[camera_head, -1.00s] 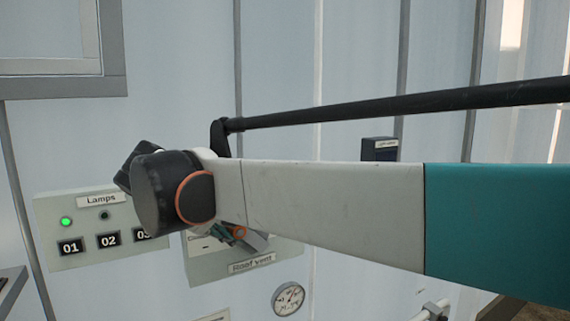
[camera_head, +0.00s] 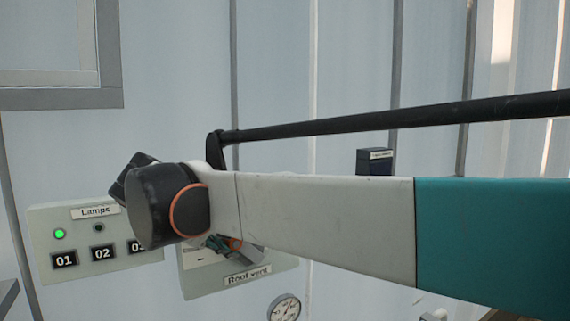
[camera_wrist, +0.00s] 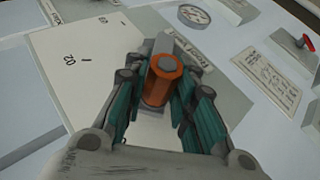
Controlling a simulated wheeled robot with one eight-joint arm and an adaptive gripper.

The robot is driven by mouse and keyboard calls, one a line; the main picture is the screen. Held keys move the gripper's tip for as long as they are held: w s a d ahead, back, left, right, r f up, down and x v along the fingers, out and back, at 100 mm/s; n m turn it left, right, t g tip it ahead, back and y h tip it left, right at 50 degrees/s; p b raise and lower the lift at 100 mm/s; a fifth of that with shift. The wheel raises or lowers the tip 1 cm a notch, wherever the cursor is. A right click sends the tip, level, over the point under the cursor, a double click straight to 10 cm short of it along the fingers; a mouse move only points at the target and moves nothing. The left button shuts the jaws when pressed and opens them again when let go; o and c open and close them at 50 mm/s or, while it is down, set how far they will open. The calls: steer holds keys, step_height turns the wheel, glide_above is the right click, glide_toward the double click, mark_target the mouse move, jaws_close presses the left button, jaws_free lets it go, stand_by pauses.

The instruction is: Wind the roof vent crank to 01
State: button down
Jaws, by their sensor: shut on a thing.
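In the wrist view an orange crank handle (camera_wrist: 163,80) with a grey end cap stands between the teal fingers of my gripper (camera_wrist: 160,72). The fingers are shut on it from both sides. The pale crank panel (camera_wrist: 85,75) carries printed marks, with 02 and what looks like 03 readable. In the head view the Roof vent panel (camera_head: 203,286) is partly hidden by my arm. A little of the orange handle (camera_head: 235,244) and my gripper (camera_head: 218,243) shows below the arm. The 01 mark and the crank's pointing direction cannot be made out.
A Lamps box (camera_head: 80,268) with a lit green lamp (camera_head: 59,233) is left of the vent panel. A round gauge (camera_head: 285,308) sits below it. A small dark box (camera_head: 375,162) is behind my arm. The wrist view shows a red-handled part (camera_wrist: 307,42).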

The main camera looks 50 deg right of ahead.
steer(key=shift+w+d+r+g, duration=0.15)
steer(key=shift+d+g, duration=0.15)
steer(key=shift+d, duration=0.5)
steer(key=c, duration=1.8)
jaws_free()
steer(key=o, duration=0.5)
steer(key=shift+s+a, duration=0.1)
steer(key=shift+s, duration=0.1)
steer(key=shift+c, duration=0.2)
steer(key=shift+s+r, duration=0.1)
steer(key=shift+s, duration=0.15)
steer(key=shift+w, duration=0.3)
steer(key=s+f+v, duration=0.1)
steer(key=v, duration=1.2)
steer(key=shift+a, duration=0.45)
steer(key=shift+f, duration=0.1)
